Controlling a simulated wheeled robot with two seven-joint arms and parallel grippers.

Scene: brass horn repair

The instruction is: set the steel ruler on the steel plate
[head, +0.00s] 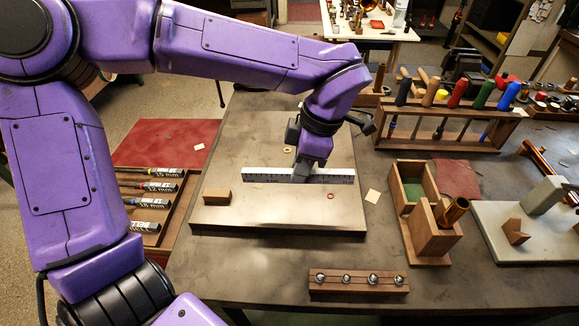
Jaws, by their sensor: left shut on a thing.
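The steel ruler (262,174) is a long, pale strip with dark markings along its edge. It lies roughly level across the picture, over the steel plate (270,219), a broad grey slab on the bench. My left gripper (302,173) comes down from above and is shut on the ruler near its middle, hiding a small part of it. Whether the ruler touches the plate or is held just above it, I cannot tell. My right gripper is not in view.
A wooden block (217,197) and a small red ring (331,196) sit on the plate. A rack of screwdrivers (450,120) stands behind right, a wooden box (425,225) to the right. A wooden strip with steel balls (358,283) lies in front, a tool tray (172,231) left.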

